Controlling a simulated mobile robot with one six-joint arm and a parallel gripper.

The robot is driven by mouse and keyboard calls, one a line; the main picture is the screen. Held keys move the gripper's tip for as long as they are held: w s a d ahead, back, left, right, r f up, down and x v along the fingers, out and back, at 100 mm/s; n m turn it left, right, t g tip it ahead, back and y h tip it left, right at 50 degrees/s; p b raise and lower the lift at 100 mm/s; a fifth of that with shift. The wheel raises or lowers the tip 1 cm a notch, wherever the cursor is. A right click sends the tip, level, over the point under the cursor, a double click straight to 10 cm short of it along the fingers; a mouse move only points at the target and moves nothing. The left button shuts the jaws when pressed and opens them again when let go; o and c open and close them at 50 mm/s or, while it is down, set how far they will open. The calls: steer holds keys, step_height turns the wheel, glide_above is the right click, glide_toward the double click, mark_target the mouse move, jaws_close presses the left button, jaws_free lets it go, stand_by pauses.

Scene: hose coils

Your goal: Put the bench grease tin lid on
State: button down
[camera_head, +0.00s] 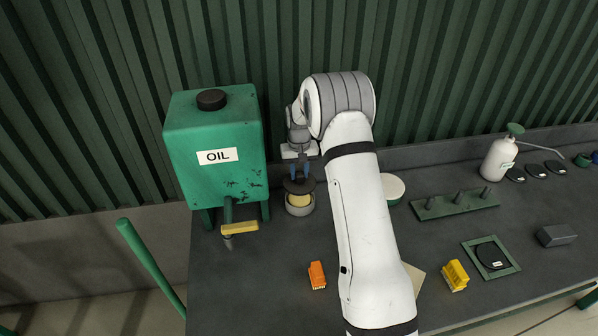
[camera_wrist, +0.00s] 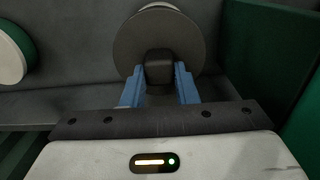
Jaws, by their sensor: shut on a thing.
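The grease tin (camera_head: 300,210) is a small pale round tin on the bench, beside the green oil tank. Yellow grease shows in its open front part. The dark round lid (camera_head: 292,187) is over the back part of the tin; I cannot tell whether they touch. My gripper (camera_head: 300,176) points down with its blue fingers shut on the lid's knob. In the wrist view, my gripper (camera_wrist: 160,78) holds the dark knob between both fingers. The lid's grey disc (camera_wrist: 136,40) spreads beyond them, and a bit of the tin's pale rim (camera_wrist: 158,6) shows past its edge.
The green oil tank (camera_head: 205,182) stands close on the left, with a yellow-handled tap (camera_head: 240,229). A white round thing (camera_head: 396,187) is right of my arm. An orange block (camera_head: 317,275) and a yellow block (camera_head: 455,276) lie nearer the front. A wall rises behind.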

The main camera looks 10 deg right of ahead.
mark_target(299, 185)
steer(key=shift+f+b, duration=1.4)
steer(key=shift+f, duration=0.75)
steer(key=shift+f+b, duration=0.7)
steer(key=shift+f, duration=0.25)
steer(key=c, duration=1.1)
jaws_free()
steer(key=shift+o, duration=0.2)
steer(key=shift+r+b, duration=0.65)
steer(key=shift+r, duration=3.3)
